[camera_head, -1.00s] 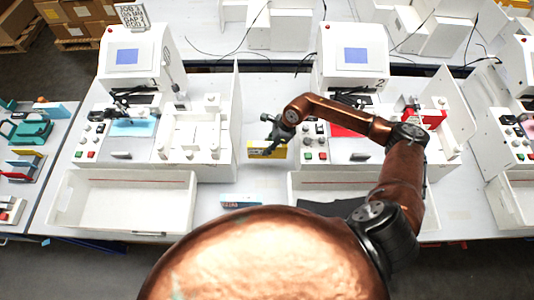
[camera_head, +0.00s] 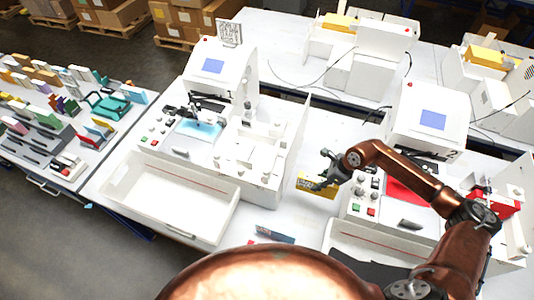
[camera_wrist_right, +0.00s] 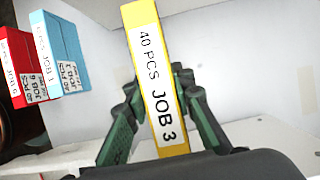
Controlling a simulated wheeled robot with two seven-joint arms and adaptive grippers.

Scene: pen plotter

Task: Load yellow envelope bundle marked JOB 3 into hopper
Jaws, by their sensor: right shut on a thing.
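The yellow envelope bundle (camera_head: 318,188) is held in my right gripper (camera_head: 328,178), above the white table between the two plotter machines. In the right wrist view the yellow bundle (camera_wrist_right: 155,75) carries a white label reading "40 PCS JOB 3", and the fingers of my right gripper (camera_wrist_right: 165,125) are closed on its two sides. The left machine (camera_head: 225,130) has a white tray part on its right side with several pegs and a tall side panel; I cannot tell for sure which part is the hopper. My left gripper is not in view.
A light blue bundle (camera_wrist_right: 60,55) and a red bundle (camera_wrist_right: 18,68) stand at the left of the wrist view. An empty white bin (camera_head: 170,195) is before the left machine. A side table (camera_head: 60,125) at left holds several coloured bundles and a teal item.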

